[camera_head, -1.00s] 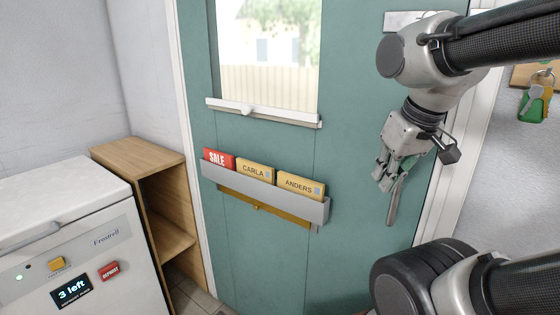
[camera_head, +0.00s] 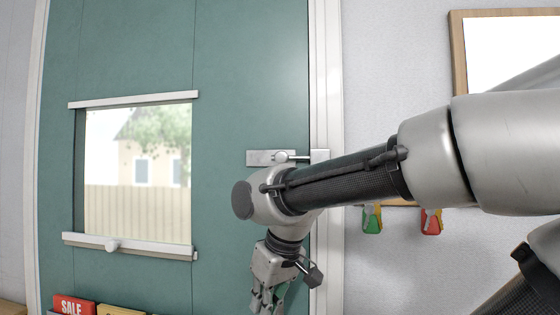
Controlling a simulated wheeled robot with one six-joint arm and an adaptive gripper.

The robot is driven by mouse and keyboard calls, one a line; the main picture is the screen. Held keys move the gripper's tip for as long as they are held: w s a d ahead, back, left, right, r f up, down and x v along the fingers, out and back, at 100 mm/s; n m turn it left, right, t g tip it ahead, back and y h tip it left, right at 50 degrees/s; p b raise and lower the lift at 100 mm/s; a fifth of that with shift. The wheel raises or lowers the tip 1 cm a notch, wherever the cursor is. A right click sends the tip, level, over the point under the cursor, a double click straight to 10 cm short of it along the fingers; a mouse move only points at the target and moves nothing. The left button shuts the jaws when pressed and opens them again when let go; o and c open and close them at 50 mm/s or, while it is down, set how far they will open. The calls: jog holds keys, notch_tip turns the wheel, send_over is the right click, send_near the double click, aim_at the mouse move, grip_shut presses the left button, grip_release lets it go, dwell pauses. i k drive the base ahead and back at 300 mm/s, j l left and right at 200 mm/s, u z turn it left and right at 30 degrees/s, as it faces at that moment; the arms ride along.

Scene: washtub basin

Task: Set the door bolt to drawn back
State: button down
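The door bolt (camera_head: 280,157) is a metal slide bolt on a plate, high on the right edge of the green door (camera_head: 120,65). Its round knob sits on the plate, and a thin rod runs right from it toward the keeper on the white door frame (camera_head: 320,80). My arm passes just below it and hides part of its lower side. My gripper (camera_head: 266,303) hangs below the bolt in front of the door, apart from it, cut by the bottom edge of the picture. Its fingertips are not clearly seen.
The door has a window (camera_head: 138,170) with a white sill and a small knob. A red SALE card (camera_head: 74,306) shows at the bottom left. Key tags, one green (camera_head: 372,220) and one red (camera_head: 431,221), hang on the right wall below a framed board (camera_head: 459,60).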

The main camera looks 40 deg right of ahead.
aim_at(281, 156)
jog(key=k+l+z, duration=0.1)
jog(key=k+l, duration=0.55)
jog(key=k+z, duration=0.2)
jog(key=i+l, duration=0.05)
jog(key=i, duration=0.05)
